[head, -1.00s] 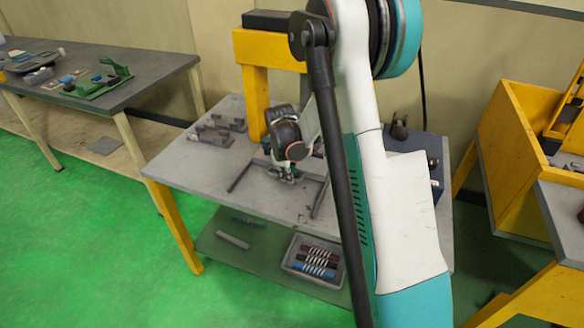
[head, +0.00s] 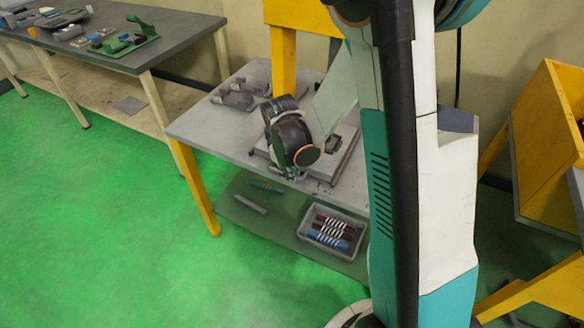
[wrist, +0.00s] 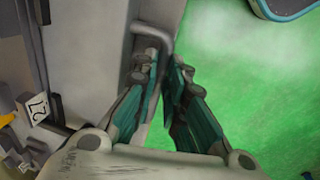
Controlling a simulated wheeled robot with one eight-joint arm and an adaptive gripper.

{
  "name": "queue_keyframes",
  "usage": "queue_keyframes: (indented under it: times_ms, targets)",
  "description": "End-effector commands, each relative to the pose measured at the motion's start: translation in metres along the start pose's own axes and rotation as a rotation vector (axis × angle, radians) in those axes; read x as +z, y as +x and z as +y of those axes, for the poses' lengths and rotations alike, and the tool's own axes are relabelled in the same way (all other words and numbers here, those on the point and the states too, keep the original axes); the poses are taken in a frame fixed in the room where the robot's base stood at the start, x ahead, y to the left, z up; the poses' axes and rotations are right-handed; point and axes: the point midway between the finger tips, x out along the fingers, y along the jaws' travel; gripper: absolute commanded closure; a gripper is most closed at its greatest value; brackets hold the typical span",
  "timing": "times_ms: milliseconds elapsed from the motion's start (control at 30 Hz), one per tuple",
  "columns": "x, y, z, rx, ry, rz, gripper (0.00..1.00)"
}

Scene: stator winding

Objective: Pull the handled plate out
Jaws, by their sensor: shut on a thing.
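The handled plate (head: 335,158) is a flat grey slab on the grey worktable, near its front edge and partly hidden behind my wrist. In the wrist view the plate (wrist: 88,50) fills the left, with a bent grey bar handle (wrist: 150,34) on its edge. My gripper (wrist: 162,70) has its teal fingers closed around the lower part of this handle. In the head view my gripper (head: 288,174) is at the table's front edge, and the handle is hidden by it.
A yellow frame (head: 283,60) stands behind the plate. Grey parts (head: 240,94) lie on the table's left. A tray of coloured rolls (head: 332,232) sits on the lower shelf. Green floor (head: 110,220) in front is clear.

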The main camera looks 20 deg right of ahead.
Motion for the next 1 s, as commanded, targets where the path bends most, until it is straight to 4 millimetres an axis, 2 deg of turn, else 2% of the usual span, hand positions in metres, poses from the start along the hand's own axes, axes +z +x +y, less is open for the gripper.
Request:
queue_keyframes:
  times_ms: [200, 233, 300, 333, 733, 867, 1000]
  targets:
    - [0.000, 0.000, 0.000, 0.000, 0.000, 0.000, 1.00]
    - [0.000, 0.000, 0.000, 0.000, 0.000, 0.000, 0.86]
    - [0.000, 0.000, 0.000, 0.000, 0.000, 0.000, 0.71]
    - [0.000, 0.000, 0.000, 0.000, 0.000, 0.000, 0.69]
    - [0.000, -0.004, 0.000, 0.000, 0.000, 0.000, 0.69]
    - [0.000, -0.016, 0.000, 0.000, -0.001, 0.000, 0.69]
    - [0.000, -0.039, 0.000, 0.000, -0.001, 0.000, 0.69]
